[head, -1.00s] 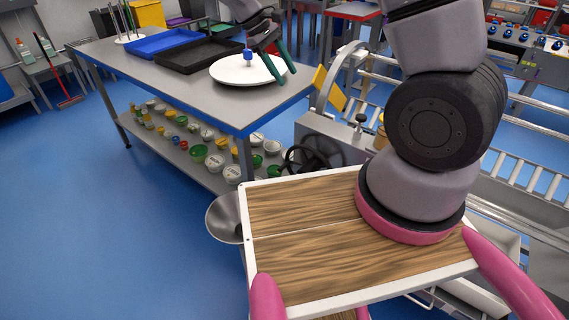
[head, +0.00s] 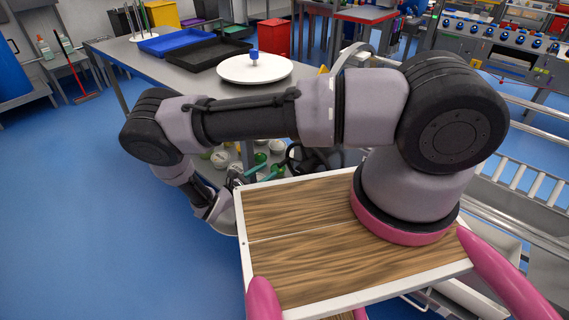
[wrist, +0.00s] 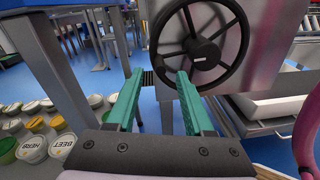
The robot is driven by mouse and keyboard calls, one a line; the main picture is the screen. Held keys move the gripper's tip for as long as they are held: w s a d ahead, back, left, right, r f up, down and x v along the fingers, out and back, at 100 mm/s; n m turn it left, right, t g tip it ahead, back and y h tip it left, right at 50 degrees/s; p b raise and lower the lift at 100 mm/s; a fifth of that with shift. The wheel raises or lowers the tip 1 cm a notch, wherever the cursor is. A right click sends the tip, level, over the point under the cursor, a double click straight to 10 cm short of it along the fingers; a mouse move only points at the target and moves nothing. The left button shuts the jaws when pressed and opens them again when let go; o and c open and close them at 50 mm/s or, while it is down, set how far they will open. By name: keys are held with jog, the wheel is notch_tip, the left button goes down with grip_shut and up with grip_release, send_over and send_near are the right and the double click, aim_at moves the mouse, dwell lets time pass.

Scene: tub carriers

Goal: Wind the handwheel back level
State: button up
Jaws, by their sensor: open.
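The handwheel (wrist: 203,50) is a black spoked wheel on a grey metal housing, in the upper middle of the wrist view. In the head view only part of its dark rim (head: 292,156) shows, behind my arm. My gripper (wrist: 158,75) has teal fingers, spread apart with nothing held. Its fingertips are at the lower left part of the wheel's rim; I cannot tell whether they touch it. In the head view my gripper (head: 264,172) is low beside the wheel, partly hidden by my arm.
A bench carries a round white disc (head: 254,69) with a blue knob, plus a blue tray (head: 170,42) and a black tray (head: 207,55). Several lidded tubs (wrist: 32,148) stand on its lower shelf, left of my gripper. A roller conveyor (head: 535,185) is at right. Open blue floor lies left.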

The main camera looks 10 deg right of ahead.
aim_at(286, 159)
jog(key=shift+n+t, duration=0.6)
jog(key=shift+n, duration=0.1)
jog(key=x, duration=0.3)
jog(key=f+x, duration=0.1)
jog(key=x, duration=0.3)
jog(key=f+x, duration=0.1)
jog(key=x, duration=0.2)
jog(key=shift+d, duration=0.3)
jog(key=shift+c, duration=0.4)
grip_shut()
jog(key=shift+d, duration=0.1)
